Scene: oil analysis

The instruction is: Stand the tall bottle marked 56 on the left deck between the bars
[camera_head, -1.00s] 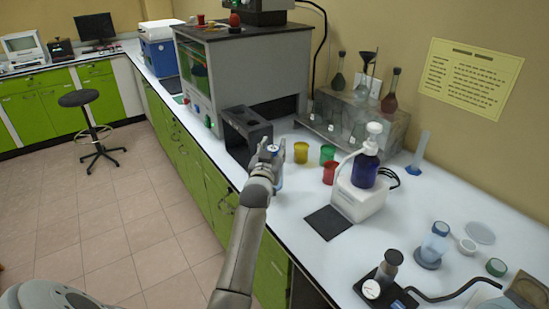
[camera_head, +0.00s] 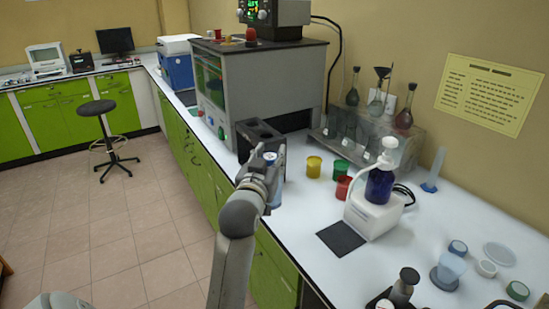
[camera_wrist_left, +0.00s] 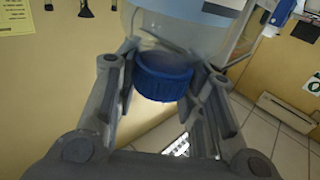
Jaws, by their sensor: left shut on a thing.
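My left gripper (camera_head: 268,172) is shut on a bottle (camera_head: 277,193), near the front edge of the bench, in front of a dark grey block. In the left wrist view, its fingers (camera_wrist_left: 163,85) lie on either side of the bottle's blue cap (camera_wrist_left: 163,77). The clear bottle body (camera_wrist_left: 185,30) with a light blue label shows beyond the cap, cut off by the picture's top. No number can be read on it. A left deck with bars cannot be made out for certain. My right gripper is not in view.
The dark grey block (camera_head: 259,136) stands before a large grey machine (camera_head: 270,80). Yellow (camera_head: 313,167), green (camera_head: 340,168) and red (camera_head: 343,188) cups stand to the right. A white device (camera_head: 372,215) holds a dark blue bottle (camera_head: 379,187). A black mat (camera_head: 341,238) lies bare.

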